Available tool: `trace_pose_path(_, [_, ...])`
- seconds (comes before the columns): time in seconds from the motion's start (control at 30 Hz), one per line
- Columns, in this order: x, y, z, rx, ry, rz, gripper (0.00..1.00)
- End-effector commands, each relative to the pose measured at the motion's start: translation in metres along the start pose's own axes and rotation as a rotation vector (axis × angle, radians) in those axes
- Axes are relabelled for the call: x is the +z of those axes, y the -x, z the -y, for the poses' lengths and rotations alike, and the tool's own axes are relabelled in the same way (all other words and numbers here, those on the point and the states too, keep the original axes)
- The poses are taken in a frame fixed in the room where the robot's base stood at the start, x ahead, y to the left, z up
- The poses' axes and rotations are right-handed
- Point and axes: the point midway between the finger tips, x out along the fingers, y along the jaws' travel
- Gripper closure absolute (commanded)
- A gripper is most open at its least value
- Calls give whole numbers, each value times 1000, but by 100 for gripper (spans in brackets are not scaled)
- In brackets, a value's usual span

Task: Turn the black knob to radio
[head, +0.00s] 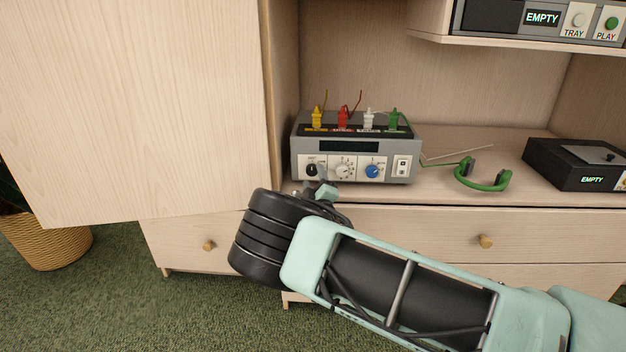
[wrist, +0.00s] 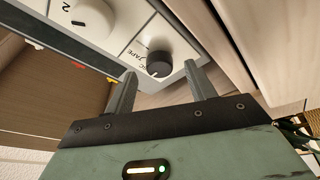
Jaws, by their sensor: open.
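The black knob (head: 311,170) is at the left end of the front panel of a grey audio unit (head: 410,153). In the wrist view the black knob (wrist: 158,65) shows close up on its white plate, with a small white mark near its rim. Lettering that looks like "TAPE" is beside it; other labels are cut off or hidden, and I cannot tell for sure which one the mark faces. My gripper (wrist: 160,88) is open, its two fingers apart and empty, with the knob just beyond and between the tips. In the head view my gripper (head: 323,188) is in front of the panel's lower left.
A white knob (head: 342,171), a blue knob (head: 372,171) and a switch (head: 402,166) sit to the right. Coloured plugs stand on top. Green headphones (head: 484,183) and a black player (head: 575,165) lie farther right. A cabinet door (head: 140,110) stands at the left.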

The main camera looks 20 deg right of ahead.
Motion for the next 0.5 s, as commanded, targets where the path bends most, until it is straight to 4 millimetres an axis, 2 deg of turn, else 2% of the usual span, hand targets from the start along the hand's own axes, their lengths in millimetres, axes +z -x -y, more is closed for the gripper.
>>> trace_pose_path(0.2, [0, -17, 0, 0, 0, 0, 45])
trace_pose_path(0.5, [0, -19, 0, -1, 1, 0, 45])
